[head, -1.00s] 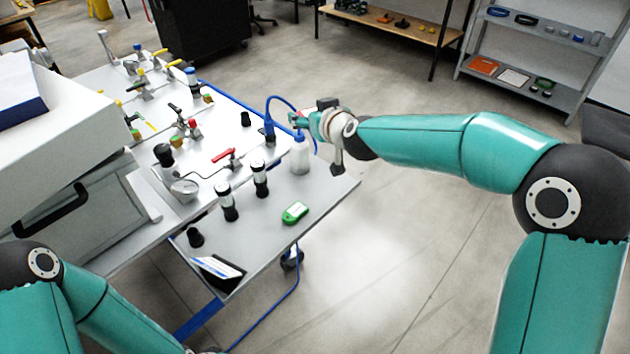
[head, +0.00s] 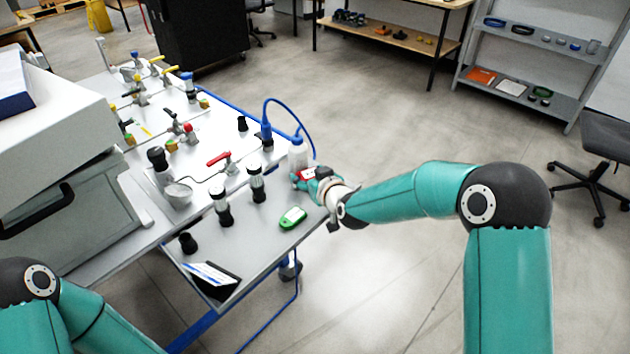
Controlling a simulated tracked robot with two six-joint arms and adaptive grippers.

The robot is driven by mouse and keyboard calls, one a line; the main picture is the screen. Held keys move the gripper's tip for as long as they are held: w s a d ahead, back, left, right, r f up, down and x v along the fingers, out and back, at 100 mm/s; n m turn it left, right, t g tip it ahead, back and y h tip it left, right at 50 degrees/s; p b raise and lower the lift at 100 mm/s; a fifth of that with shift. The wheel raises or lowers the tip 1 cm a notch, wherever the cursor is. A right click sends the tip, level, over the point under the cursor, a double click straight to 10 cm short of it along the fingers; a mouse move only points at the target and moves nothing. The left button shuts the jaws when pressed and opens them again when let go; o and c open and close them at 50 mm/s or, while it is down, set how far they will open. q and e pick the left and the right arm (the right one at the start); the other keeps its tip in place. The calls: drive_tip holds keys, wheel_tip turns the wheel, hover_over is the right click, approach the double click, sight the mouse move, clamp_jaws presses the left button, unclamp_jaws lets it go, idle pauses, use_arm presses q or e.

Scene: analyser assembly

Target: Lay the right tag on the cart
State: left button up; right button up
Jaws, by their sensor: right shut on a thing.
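My right gripper (head: 300,180) is shut on a small red and white tag (head: 307,173), mostly hidden by the fingers. It is low over the right edge of the grey cart top (head: 245,238), just in front of the white bottle (head: 298,152). I cannot tell whether the tag touches the cart.
Two black-and-clear cylinders (head: 257,184) and a black knob (head: 188,243) stand on the cart. A dark stand with a white card (head: 212,276) is at the front. Valves and a red-handled lever (head: 219,158) are behind. Bare cart surface surrounds the green tag.

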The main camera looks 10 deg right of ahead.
wheel_tip(320, 180, down, 2)
drive_tip(key=shift+f, duration=0.1)
drive_tip(key=o, duration=0.9)
drive_tip(key=shift+o, duration=0.2)
